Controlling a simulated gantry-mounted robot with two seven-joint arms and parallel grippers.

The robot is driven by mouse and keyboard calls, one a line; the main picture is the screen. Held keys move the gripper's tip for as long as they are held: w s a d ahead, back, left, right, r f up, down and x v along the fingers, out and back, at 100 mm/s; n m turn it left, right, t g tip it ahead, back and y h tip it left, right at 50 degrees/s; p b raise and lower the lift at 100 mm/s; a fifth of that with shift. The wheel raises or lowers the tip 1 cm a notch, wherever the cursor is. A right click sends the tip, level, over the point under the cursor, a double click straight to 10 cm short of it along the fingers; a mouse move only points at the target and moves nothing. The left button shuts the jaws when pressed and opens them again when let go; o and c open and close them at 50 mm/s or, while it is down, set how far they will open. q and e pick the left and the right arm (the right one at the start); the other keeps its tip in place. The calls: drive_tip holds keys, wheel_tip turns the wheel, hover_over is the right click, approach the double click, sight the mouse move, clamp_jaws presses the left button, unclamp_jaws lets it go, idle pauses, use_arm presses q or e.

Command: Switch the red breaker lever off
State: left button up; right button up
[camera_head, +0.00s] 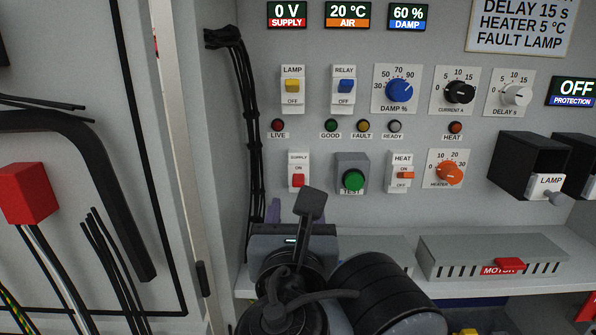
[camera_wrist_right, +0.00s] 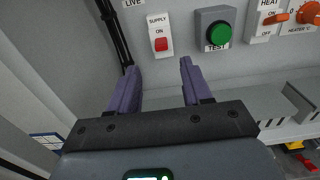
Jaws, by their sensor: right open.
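The red breaker lever (camera_head: 298,180) is on the white SUPPLY breaker (camera_head: 299,161) on the back panel. It sits low on the breaker, with the word ON visible above it. It also shows in the right wrist view (camera_wrist_right: 161,44). My right gripper (camera_wrist_right: 158,66) is open and empty, its two purple fingers apart, below the lever. In the head view my right gripper (camera_head: 292,207) is below the breaker, partly hidden by my own arm. I see no contact between the fingers and the lever. My left gripper is not in view.
The supply display (camera_head: 287,15) reads 0 V. A green TEST button (camera_head: 353,180) and the HEAT breaker (camera_head: 402,173) are to the right. Black cables (camera_head: 250,130) run down the left corner. A slotted grey MOTOR box (camera_head: 490,257) rests on the shelf.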

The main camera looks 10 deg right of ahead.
sight(299, 180)
drive_tip(key=w, duration=0.3)
drive_tip(key=w+d, duration=0.1)
drive_tip(key=w, duration=0.3)
drive_tip(key=shift+d+r+p, duration=0.1)
drive_tip(key=shift+d+p, duration=0.05)
drive_tip(key=shift+p, duration=0.15)
drive_tip(key=shift+w, duration=0.55)
drive_tip(key=shift+w+d, duration=0.1)
drive_tip(key=shift+w, duration=0.65)
